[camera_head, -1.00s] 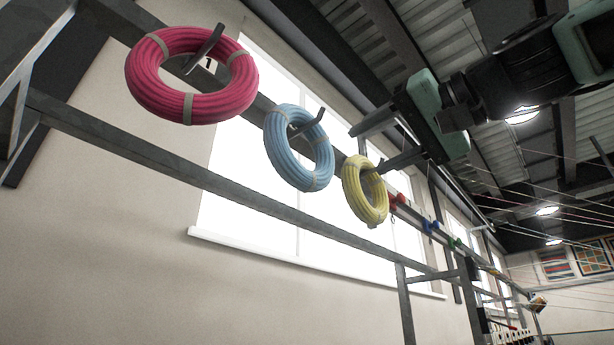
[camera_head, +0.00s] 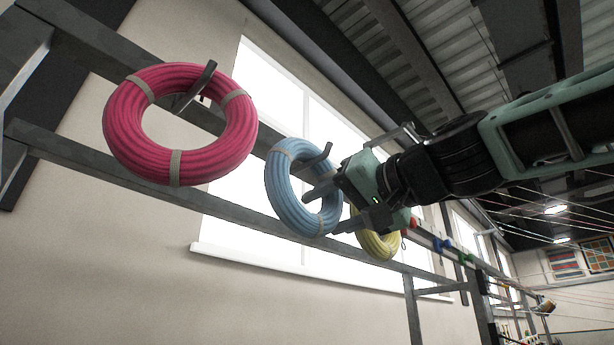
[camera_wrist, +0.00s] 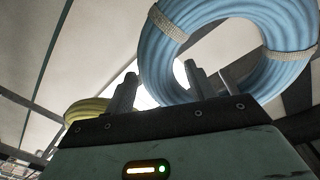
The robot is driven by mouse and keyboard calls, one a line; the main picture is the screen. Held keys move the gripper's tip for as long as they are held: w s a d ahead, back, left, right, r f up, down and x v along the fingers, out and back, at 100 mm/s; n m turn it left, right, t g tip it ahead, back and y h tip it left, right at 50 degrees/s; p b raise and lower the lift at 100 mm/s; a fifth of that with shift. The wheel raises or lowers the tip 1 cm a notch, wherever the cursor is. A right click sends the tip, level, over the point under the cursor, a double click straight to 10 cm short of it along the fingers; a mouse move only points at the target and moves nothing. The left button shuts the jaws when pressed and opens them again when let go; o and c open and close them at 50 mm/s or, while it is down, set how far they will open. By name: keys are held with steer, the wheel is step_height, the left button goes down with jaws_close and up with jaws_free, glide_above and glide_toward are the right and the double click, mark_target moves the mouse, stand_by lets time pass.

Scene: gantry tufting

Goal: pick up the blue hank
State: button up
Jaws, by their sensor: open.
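The blue hank (camera_head: 281,190) hangs on a dark peg (camera_head: 322,156) of the rail, between a pink and a yellow hank. It is a coiled ring with pale ties. My gripper (camera_head: 322,210) is open at the ring's lower right side, its fingers pointing left towards it. In the wrist view the blue hank (camera_wrist: 152,65) fills the upper right. There, one finger of my gripper (camera_wrist: 160,82) shows left of the ring's near side and the other shows against its hole. I cannot tell whether they touch it.
The pink hank (camera_head: 118,130) hangs to the left on its own peg. The yellow hank (camera_head: 378,246) hangs just behind my gripper, partly hidden by it. A lower grey rail (camera_head: 150,187) runs below the hanks. A bright window and wall stand behind.

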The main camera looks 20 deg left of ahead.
steer(key=c, duration=1)
steer(key=shift+c, duration=0.2)
steer(key=shift+r, duration=0.1)
